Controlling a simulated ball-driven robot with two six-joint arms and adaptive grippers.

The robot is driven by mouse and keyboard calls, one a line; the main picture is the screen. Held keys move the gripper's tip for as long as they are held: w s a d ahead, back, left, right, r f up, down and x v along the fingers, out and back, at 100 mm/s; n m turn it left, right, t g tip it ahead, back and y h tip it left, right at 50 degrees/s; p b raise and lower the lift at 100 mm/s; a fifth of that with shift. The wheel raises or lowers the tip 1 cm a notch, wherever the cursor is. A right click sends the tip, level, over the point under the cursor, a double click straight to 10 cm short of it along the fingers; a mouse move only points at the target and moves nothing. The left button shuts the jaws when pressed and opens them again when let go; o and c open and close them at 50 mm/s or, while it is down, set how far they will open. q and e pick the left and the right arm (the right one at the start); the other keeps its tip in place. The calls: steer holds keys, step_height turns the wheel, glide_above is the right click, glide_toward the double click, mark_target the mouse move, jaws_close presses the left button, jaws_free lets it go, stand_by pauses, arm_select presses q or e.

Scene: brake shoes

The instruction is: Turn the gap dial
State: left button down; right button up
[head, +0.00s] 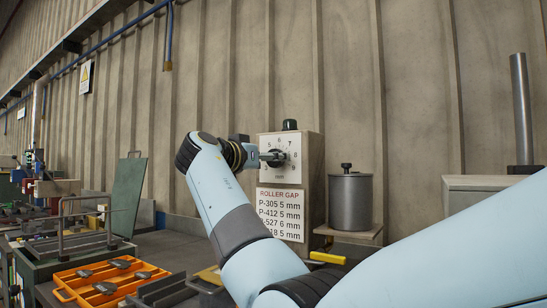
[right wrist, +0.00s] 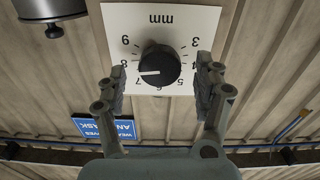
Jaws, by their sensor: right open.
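The gap dial's black knob (right wrist: 160,65) sits on a white scale plate (right wrist: 187,17) marked in mm, upside down in the right wrist view. Its white pointer line lies between 7 and 8. In the head view the knob (head: 277,157) is on the front of a beige box (head: 312,160). My right gripper (right wrist: 159,80) is open, with one finger on each side of the knob and a visible gap on both sides. It also shows in the head view (head: 267,156), reaching the dial from the left. My left gripper is not in view.
A card (head: 281,212) below the dial reads ROLLER GAP, with P-305 5 mm, P-412 5 mm and partly hidden lines. A metal canister (head: 350,200) stands right of the box. An orange tray (head: 76,297) with dark parts is at lower left. A ribbed wall (head: 420,100) is behind.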

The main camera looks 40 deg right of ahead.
steer(key=shift+x, duration=1.15)
steer(key=c, duration=1.2)
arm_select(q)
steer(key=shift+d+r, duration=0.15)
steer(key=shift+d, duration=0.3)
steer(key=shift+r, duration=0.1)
arm_select(e)
steer(key=shift+n, duration=0.3)
arm_select(q)
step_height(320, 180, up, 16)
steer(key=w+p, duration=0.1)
steer(key=p, duration=1.5)
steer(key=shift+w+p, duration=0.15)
steer(key=shift+p, duration=0.15)
arm_select(e)
steer(key=shift+s+r+n, duration=0.1)
steer(key=shift+n, duration=11.9)
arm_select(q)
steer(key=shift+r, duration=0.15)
